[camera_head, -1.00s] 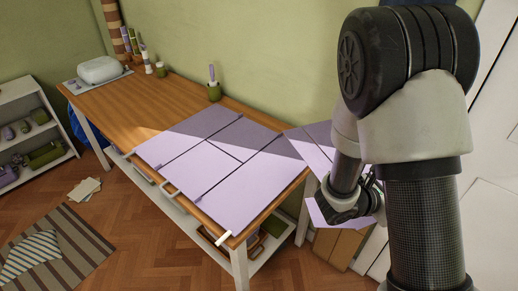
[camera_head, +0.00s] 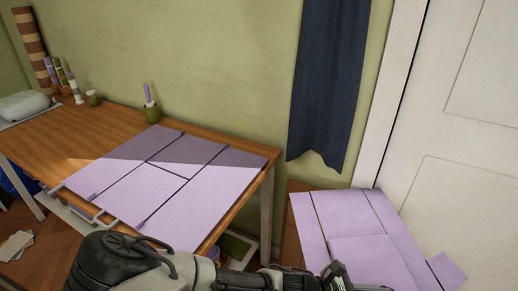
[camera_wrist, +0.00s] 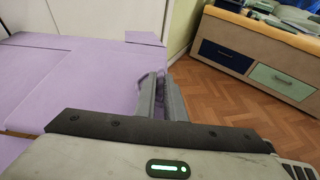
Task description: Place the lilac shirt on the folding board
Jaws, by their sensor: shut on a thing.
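The lilac folding board (camera_head: 160,178) lies flat on the wooden table in the head view, its panels split by dark gaps. Nothing lies on it. The exact grip is partly hidden.
The wooden table (camera_head: 110,138) holds a green cup (camera_head: 152,113) behind the board and a grey-white bundle (camera_head: 25,104) at far left. A dark blue cloth (camera_head: 328,85) hangs on the wall. A white door (camera_head: 465,110) is at right. The wrist view shows a drawer bench (camera_wrist: 255,65).

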